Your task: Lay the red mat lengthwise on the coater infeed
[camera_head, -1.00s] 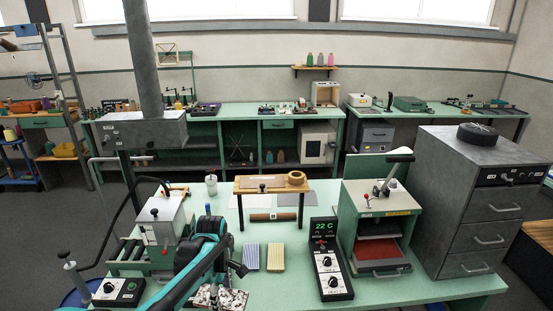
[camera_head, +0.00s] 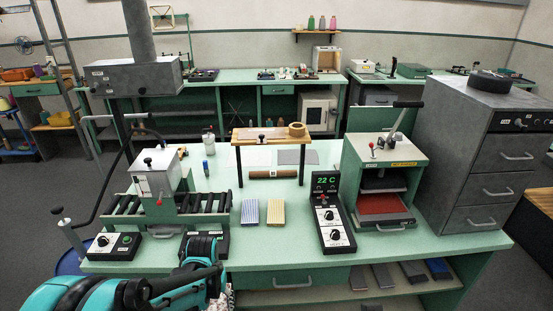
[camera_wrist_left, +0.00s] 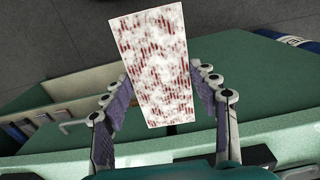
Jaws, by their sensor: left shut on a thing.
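The red mat (camera_wrist_left: 153,68) is a stiff-looking white rectangle with red flecks. My left gripper (camera_wrist_left: 158,92) is shut on it, with a finger along each long side. In the head view my left wrist is low at the bottom, before the bench's front edge; it hides most of the mat, and only a speckled sliver shows. The coater (camera_head: 158,172) is a pale box on a green frame at the bench's left. Black rollers run out from it to the left (camera_head: 124,205) and to the right (camera_head: 208,201), and look bare. My right gripper is out of view.
A control box (camera_head: 113,246) stands before the left rollers. Blue and yellow striped blocks (camera_head: 250,211), a display unit (camera_head: 330,215) and a green press (camera_head: 398,154) with a red plate stand further right. Free green bench top lies between them.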

